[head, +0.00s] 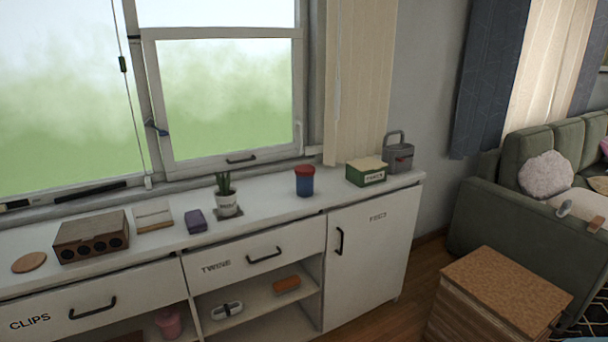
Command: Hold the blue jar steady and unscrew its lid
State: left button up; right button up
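The blue jar (305,186) stands upright on the white cabinet top, in front of the window and right of a potted plant. Its red lid (305,170) sits on top of it. Neither of my grippers is in the head view, and nothing touches the jar.
Left of the jar on the white cabinet top (268,206) are a potted plant (228,201), a purple block (195,220) and a brown box (91,238). Right are a green box (366,173) and a grey handled container (398,155). A wooden box (508,285) stands on the floor.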

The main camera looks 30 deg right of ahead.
aim_at(304, 185)
jog(key=i+l, duration=0.25)
jog(key=l, duration=0.2)
jog(key=i+l, duration=0.25)
jog(key=l, duration=0.15)
jog(key=i+l, duration=0.25)
jog(key=l, duration=0.2)
jog(key=i+l, duration=0.25)
jog(key=l, duration=0.2)
jog(key=i+l, duration=0.25)
jog(key=l, duration=0.15)
